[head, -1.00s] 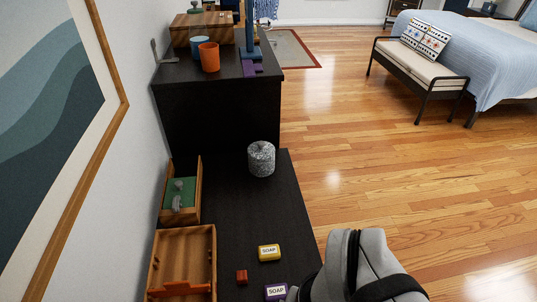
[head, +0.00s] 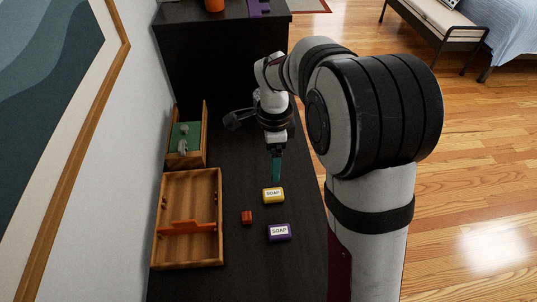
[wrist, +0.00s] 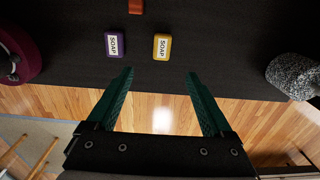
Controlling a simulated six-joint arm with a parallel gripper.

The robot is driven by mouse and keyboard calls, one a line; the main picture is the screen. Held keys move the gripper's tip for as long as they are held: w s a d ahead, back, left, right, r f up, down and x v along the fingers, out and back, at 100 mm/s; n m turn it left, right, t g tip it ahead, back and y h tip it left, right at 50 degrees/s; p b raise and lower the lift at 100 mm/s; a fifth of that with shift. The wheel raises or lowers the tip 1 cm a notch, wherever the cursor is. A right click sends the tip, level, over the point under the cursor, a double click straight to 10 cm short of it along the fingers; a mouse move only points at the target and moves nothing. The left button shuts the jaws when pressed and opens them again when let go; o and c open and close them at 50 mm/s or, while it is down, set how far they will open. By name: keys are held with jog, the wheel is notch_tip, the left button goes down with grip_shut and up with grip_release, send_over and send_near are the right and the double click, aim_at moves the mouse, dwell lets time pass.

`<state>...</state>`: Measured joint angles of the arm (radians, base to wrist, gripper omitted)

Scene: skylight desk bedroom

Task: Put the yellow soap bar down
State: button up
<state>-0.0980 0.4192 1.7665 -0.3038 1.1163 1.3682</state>
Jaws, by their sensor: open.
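The yellow soap bar (head: 273,195) lies flat on the black desk (head: 245,250), label up. It also shows in the wrist view (wrist: 162,47), ahead of the fingertips and between their lines. My gripper (head: 277,178) is just behind the bar in the head view, above the desk. In the wrist view its two green fingers (wrist: 160,75) are spread wide with nothing between them. A purple soap bar (head: 279,232) lies nearer the camera than the yellow one and shows beside it in the wrist view (wrist: 115,45).
A small red block (head: 247,217) lies left of the soaps. A wooden tray (head: 164,262) with an orange divider and a green-lined wooden box (head: 203,112) stand along the wall. A grey speckled object (wrist: 292,75) is at the wrist view's right.

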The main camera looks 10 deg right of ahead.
aim_at(273, 193)
jog(key=f, duration=1.5)
jog(key=shift+w+d+f, duration=0.1)
jog(key=shift+w+d, duration=0.05)
jog(key=shift+w, duration=0.15)
grip_shut()
